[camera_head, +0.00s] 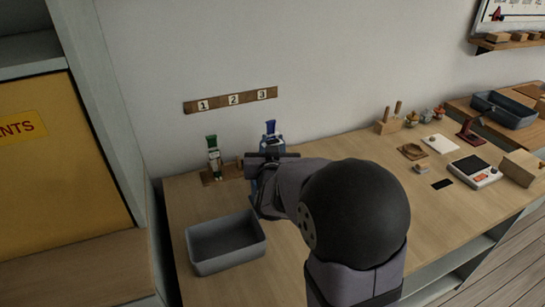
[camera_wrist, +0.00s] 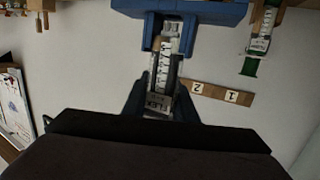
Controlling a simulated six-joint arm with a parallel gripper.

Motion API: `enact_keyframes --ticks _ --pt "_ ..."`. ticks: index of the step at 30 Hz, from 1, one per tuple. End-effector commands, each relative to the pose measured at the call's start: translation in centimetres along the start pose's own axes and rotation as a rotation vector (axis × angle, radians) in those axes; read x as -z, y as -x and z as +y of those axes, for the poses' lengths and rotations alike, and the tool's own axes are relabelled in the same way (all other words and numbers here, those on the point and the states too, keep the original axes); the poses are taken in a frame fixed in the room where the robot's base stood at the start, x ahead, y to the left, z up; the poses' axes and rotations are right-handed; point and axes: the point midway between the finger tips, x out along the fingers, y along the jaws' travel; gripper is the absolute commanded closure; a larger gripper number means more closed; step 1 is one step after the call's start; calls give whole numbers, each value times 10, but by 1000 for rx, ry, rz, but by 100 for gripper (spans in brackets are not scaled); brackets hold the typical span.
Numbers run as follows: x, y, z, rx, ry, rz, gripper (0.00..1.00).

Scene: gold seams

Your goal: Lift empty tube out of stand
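A tube with a blue cap (camera_head: 270,126) stands out above my gripper (camera_head: 271,148) in the head view. Its lower part is hidden behind the gripper and arm. In the wrist view, which looks upside down, a scaled, clear-looking tube (camera_wrist: 170,35) lies between the blue fingers of my gripper (camera_wrist: 168,42). I cannot tell whether the fingers press on it. A second tube, with a green cap (camera_head: 213,155), stands upright at the left in the wooden stand (camera_head: 207,179); it also shows in the wrist view (camera_wrist: 262,35). The rest of the stand is mostly hidden.
A grey open bin (camera_head: 226,242) stands in front of the stand. A number strip (camera_head: 230,99) is on the wall behind. A scale (camera_head: 474,170), a wooden block with pegs (camera_head: 389,120) and small items are on the right. The tabletop between is mostly clear.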

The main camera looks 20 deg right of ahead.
Motion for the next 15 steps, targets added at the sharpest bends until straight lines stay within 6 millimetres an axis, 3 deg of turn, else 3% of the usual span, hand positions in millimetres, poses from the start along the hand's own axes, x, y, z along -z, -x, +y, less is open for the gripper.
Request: enact_keyframes --ticks 8,15 --pt "1 0 0 0 0 1 97" --pt "23 3 0 -1 -2 7 97"
